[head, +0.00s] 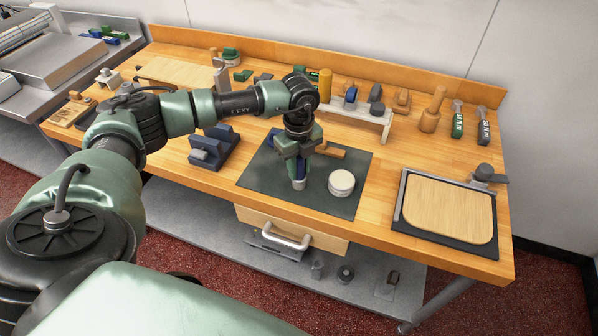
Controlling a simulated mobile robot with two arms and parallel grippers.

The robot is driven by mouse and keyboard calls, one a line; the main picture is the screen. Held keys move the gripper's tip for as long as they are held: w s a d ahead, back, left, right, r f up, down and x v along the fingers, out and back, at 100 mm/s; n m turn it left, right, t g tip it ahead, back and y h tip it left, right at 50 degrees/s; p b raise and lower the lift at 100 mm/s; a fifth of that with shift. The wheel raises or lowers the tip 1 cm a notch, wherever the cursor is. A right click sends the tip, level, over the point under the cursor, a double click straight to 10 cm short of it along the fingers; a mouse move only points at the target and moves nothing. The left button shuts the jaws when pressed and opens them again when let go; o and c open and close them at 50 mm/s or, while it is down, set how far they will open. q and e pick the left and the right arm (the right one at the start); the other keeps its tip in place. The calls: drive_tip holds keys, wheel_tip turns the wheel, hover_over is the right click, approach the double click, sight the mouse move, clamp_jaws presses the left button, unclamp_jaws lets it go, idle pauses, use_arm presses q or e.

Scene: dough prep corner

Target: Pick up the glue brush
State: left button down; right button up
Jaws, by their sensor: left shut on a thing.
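My left gripper (299,160) points down over the dark green mat (262,178). My right gripper is not in view.
A white round stack (341,183) sits on the mat, right of the gripper. A wooden-handled tool (330,152) lies just behind. A blue-grey block stand (214,147) is to the left, a framed wooden board (449,208) to the right. A low white rack (355,119) stands behind.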

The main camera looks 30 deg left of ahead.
use_arm(q)
drive_tip(key=shift+r, duration=0.1)
wheel_tip(320, 180, up, 20)
drive_tip(key=b, duration=0.4)
drive_tip(key=shift+b, duration=0.35)
idle(1.3)
